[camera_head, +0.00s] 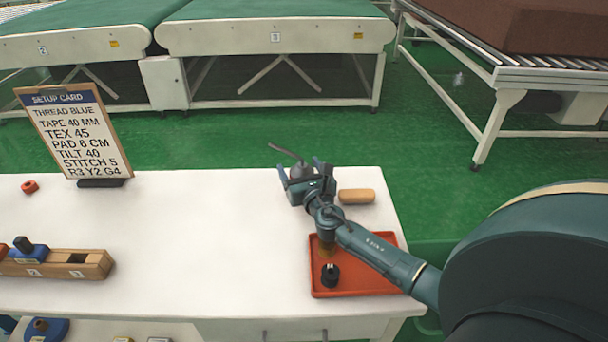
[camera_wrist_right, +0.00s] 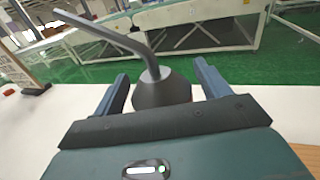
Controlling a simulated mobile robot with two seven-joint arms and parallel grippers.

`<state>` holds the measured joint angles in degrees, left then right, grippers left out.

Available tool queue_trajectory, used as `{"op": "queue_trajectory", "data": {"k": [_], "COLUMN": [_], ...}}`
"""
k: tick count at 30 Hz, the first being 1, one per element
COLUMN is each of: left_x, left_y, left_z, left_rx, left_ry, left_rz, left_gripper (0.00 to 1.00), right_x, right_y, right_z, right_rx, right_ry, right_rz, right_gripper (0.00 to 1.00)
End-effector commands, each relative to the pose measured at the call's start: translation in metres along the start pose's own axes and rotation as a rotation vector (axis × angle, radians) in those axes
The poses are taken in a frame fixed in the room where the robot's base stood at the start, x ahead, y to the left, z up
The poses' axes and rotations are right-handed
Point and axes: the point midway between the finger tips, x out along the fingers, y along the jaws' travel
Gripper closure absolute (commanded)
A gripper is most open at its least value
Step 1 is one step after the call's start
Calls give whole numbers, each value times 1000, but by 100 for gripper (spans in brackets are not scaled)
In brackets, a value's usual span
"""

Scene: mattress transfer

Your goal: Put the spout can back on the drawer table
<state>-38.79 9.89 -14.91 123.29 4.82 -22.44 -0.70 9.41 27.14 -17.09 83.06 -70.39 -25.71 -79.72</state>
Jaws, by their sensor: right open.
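The spout can (camera_head: 302,172) is dark grey with a long bent spout and is near the back edge of the white drawer table (camera_head: 205,225). It also shows in the right wrist view (camera_wrist_right: 160,90), its spout pointing up and to the left. My right gripper (camera_head: 300,169) is open, with one finger on each side of the can. In the wrist view gaps show between the can and both fingers. The can's base is hidden behind the gripper, so I cannot tell whether it touches the tabletop. My left gripper is not in view.
A tan block (camera_head: 357,196) lies right of the gripper. An orange tray (camera_head: 385,277) holding a dark-capped bottle (camera_head: 330,275) is below my right arm. A setup card (camera_head: 75,130), a red ring (camera_head: 30,187) and a wooden holder (camera_head: 95,264) are left. The table's middle is clear.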

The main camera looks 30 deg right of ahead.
Motion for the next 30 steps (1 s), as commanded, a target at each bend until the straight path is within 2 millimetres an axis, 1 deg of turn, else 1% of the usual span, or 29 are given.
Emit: {"op": "queue_trajectory", "data": {"k": [1, 5, 12, 15, 18, 23, 30], "left_x": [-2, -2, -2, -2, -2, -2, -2], "left_y": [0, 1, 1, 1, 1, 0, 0], "left_z": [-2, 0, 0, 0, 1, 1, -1], "left_rx": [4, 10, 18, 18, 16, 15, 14], "left_ry": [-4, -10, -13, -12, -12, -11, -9], "left_rz": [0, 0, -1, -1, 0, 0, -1], "left_gripper": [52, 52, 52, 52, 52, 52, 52], "right_x": [0, -21, -74, -93, -107, -118, -120], "right_y": [0, 0, 0, 0, 0, 0, 0], "right_z": [5, 1, 0, 1, 1, 2, 2], "right_rx": [0, 0, 0, 1, -1, 0, 0], "right_ry": [0, 3, 3, 2, 1, -1, -2], "right_rz": [0, 2, 2, 2, 1, -1, -1], "right_gripper": [25, 25, 25, 25, 25, 25, 25]}}
